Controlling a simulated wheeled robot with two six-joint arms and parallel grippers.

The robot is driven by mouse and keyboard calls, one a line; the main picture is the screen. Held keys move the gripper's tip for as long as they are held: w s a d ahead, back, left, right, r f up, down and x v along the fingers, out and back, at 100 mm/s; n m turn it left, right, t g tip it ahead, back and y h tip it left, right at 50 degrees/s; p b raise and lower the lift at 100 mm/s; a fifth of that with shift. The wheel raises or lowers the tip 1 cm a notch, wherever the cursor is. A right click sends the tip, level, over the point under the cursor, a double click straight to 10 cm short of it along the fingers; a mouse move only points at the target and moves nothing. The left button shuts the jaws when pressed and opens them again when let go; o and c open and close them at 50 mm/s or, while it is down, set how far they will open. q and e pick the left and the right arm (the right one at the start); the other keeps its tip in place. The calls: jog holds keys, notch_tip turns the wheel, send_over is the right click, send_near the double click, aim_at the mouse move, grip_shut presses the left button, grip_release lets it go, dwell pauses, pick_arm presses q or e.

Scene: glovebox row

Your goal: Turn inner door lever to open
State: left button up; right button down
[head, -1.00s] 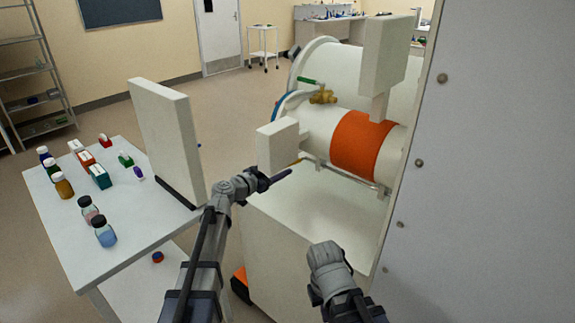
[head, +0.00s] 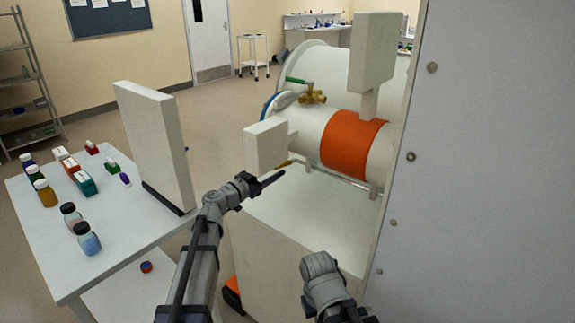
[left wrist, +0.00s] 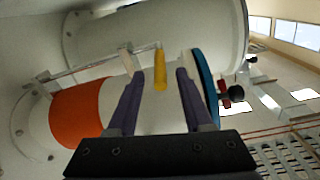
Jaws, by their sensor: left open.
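The yellow lever (head: 285,163) shows as a small piece beside the white transfer chamber with the orange band (head: 352,139). In the left wrist view the yellow lever (left wrist: 160,70) stands out from a metal rod, with its grip between my two dark fingers. My left gripper (head: 278,176) is open at the front end of the chamber. In the left wrist view, my left gripper (left wrist: 160,84) has a gap on both sides of the lever. The blue-edged round door (left wrist: 203,88) is just right of the fingers. My right gripper is out of sight; only that arm's links show.
A white table (head: 120,258) with several bottles and small boxes stands at left. An upright white panel (head: 155,145) is at its right edge. A white box (head: 266,145) hides part of the chamber front. A large grey panel (head: 490,160) blocks the right side.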

aim_at(288, 162)
pick_arm(q)
jog(key=x, duration=0.7)
jog(key=shift+w+d, duration=0.25)
jog(key=shift+w, duration=0.05)
jog(key=shift+c, duration=0.3)
grip_shut()
dwell(0.8)
